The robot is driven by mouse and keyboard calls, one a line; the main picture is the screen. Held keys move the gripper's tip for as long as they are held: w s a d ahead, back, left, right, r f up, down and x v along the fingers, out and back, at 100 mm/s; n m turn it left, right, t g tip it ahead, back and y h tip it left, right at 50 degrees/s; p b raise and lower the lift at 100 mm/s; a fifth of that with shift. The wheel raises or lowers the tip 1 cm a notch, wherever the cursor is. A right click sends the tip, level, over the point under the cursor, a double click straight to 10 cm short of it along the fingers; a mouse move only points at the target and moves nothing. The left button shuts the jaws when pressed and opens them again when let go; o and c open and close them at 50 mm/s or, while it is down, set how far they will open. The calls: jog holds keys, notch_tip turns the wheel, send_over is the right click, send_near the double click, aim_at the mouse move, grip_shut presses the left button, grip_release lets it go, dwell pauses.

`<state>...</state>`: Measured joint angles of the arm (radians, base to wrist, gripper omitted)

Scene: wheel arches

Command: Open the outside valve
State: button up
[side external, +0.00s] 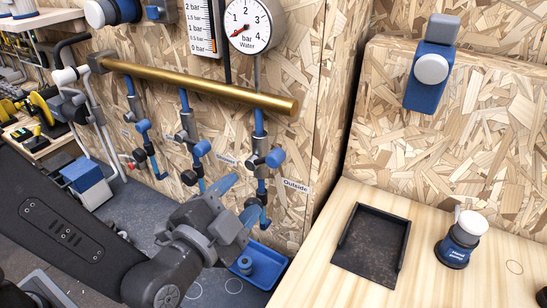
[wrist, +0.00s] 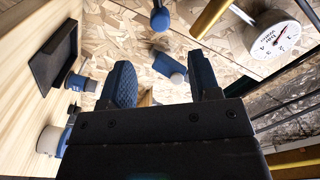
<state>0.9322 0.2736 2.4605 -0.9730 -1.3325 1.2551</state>
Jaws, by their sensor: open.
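The outside valve (side external: 260,160) is on the rightmost pipe under the brass manifold (side external: 200,84), with a grey body and a blue knob (side external: 276,157). The "Outside" label (side external: 296,186) is on the wood-chip wall to its right. My gripper (side external: 237,201) is open and empty, below and left of the valve knob in the side view. A gap in depth cannot be told exactly. In the wrist view, my gripper (wrist: 163,82) shows two blue fingers spread apart with nothing held between them. Which knob there belongs to the outside valve is unclear.
More valves hang left along the manifold, including a blue-knobbed one (side external: 202,148). A water gauge (side external: 249,24) is above. A blue tray (side external: 262,266) lies below. A wooden bench at right bears a black tray (side external: 337,262) and a blue-white device (side external: 459,243). A blue wall unit (side external: 425,90) is above.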

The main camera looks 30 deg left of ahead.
aim_at(279, 153)
jog(key=w, duration=1.3)
jog(key=shift+w, duration=0.35)
jog(key=shift+c, duration=0.2)
grip_shut()
